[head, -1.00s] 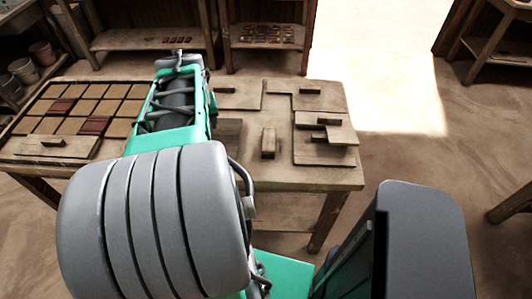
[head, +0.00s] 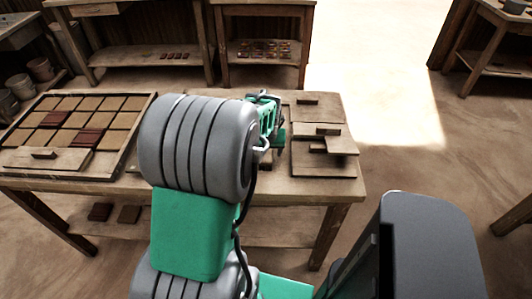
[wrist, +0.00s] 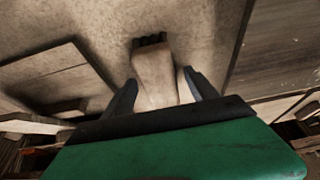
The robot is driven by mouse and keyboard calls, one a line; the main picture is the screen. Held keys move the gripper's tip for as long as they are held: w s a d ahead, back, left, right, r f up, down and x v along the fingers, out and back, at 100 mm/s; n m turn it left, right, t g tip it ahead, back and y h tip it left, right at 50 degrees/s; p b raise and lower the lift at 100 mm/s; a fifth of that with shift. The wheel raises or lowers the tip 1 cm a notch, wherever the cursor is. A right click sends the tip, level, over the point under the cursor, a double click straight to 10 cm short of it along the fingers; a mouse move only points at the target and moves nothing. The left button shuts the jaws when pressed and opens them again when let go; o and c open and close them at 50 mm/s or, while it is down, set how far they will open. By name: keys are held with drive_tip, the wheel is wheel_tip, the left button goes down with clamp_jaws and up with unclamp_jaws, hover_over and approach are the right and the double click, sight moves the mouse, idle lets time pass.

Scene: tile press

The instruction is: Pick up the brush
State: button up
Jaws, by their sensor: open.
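The brush (wrist: 154,66) shows in the wrist view as a pale wooden block with dark bristles at its far end. My gripper (wrist: 160,77) is open, with one dark finger on each side of the brush. Gaps show between the fingers and the wood, so it does not appear gripped. The brush's near end is hidden behind my gripper's body. In the head view my arm reaches over the middle of the table and hides most of the brush and the fingers.
A tray of tan and dark red tiles (head: 150,108) is at the table's left. Flat wooden boards with handles (head: 325,165) lie right of my arm, close to the gripper. Boards also flank the brush in the wrist view. Shelves stand behind the table.

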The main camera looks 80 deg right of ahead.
drive_tip(key=shift+f, duration=0.25)
idle(0.5)
clamp_jaws()
idle(0.6)
